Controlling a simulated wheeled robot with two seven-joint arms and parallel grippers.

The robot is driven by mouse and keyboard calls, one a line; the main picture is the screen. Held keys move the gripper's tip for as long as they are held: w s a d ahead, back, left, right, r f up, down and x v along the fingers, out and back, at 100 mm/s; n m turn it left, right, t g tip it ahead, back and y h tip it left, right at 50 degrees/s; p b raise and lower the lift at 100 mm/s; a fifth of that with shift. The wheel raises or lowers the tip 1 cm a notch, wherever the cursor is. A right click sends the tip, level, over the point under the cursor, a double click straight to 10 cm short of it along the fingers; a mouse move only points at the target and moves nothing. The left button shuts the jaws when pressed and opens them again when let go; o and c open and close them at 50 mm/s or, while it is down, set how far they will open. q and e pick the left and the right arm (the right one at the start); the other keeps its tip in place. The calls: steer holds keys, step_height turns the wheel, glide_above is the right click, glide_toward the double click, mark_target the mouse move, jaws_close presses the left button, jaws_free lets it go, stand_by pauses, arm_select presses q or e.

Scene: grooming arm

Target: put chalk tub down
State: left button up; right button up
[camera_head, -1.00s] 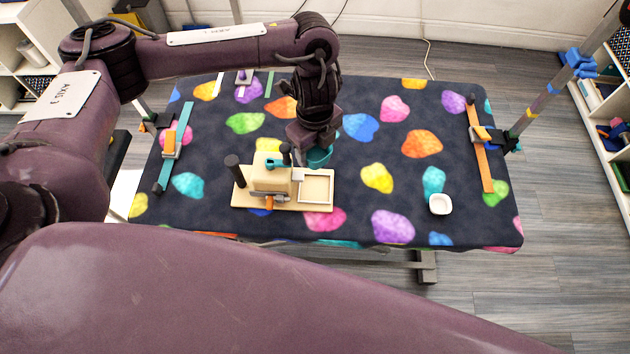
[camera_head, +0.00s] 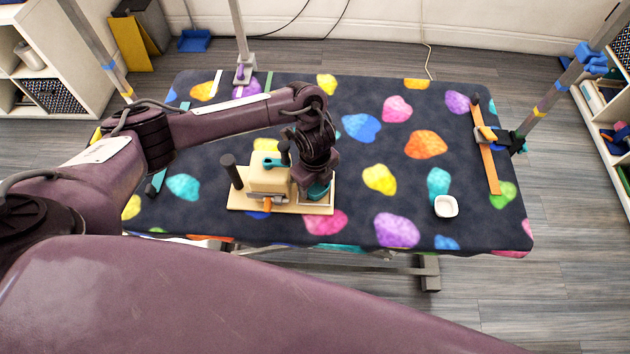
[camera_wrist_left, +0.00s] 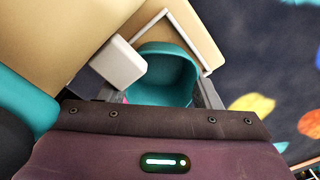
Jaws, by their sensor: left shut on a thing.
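The chalk tub is a teal open cup (camera_head: 318,190), held at the tip of my left gripper (camera_head: 316,184). In the left wrist view the teal tub (camera_wrist_left: 165,75) sits between the two fingers, and my left gripper (camera_wrist_left: 165,98) is shut on it. The tub is over or in the white-rimmed square tray (camera_head: 329,206) on the right of the wooden base board (camera_head: 240,207). I cannot tell whether its bottom touches the tray. My right gripper is not in view.
A beige block device (camera_head: 268,178) with a dark upright handle (camera_head: 232,170) stands just left of the tub. A white dish (camera_head: 446,206) sits to the right on the patterned table cover (camera_head: 350,180). An orange bar (camera_head: 487,155) lies near the right edge.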

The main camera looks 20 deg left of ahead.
mark_target(315, 190)
arm_select(q)
steer(key=shift+f, duration=0.15)
steer(key=o, duration=1)
steer(key=shift+r, duration=0.35)
step_height(315, 190, up, 12)
steer(key=p, duration=0.3)
steer(key=shift+f, duration=0.15)
steer(key=shift+s+f, duration=0.1)
